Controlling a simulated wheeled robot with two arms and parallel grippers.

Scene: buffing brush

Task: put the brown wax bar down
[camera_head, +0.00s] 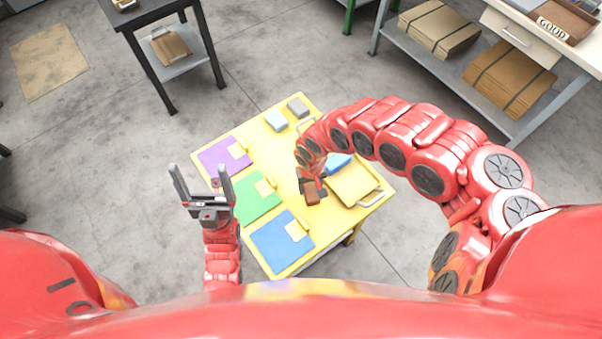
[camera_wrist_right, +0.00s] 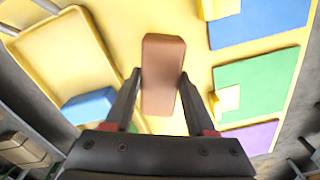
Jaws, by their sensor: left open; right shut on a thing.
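The brown wax bar (camera_head: 312,191) is in my right gripper (camera_head: 311,181), over the yellow table (camera_head: 317,235) between the colored mats and the tray. In the right wrist view the bar (camera_wrist_right: 162,72) sits between the two fingers of the gripper (camera_wrist_right: 159,88), its far end sticking out past the tips. Yellow tabletop shows around it; I cannot tell how high the bar is.
Purple (camera_head: 215,158), green (camera_head: 256,204) and blue (camera_head: 281,243) mats, each with a yellow square, line the table's left side. A yellow tray (camera_head: 357,183) holds a blue block (camera_head: 338,166).

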